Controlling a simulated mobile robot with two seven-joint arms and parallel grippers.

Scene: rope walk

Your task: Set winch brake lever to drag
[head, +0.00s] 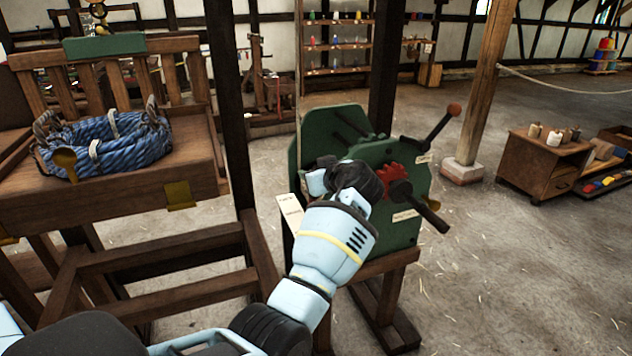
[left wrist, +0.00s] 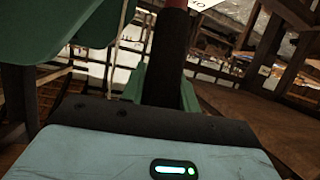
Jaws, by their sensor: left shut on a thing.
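The green winch (head: 410,205) stands on a wooden frame in the middle of the head view, with a red gear and labels. My left gripper (head: 328,176) is at its near left side, shut on a dark lever. I take this for the brake lever; the gripper hides most of it in the head view. In the left wrist view the dark lever (left wrist: 166,75) rises upright from the jaws, with a reddish end and part of a white label above. My right gripper is not in view.
A wooden bench with a coil of blue rope (head: 105,145) stands at left. A dark post (head: 228,100) rises between bench and winch. A crank handle (head: 430,215) juts out from the winch's right. A small wooden cabinet (head: 530,170) stands farther right. The floor at front right is clear.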

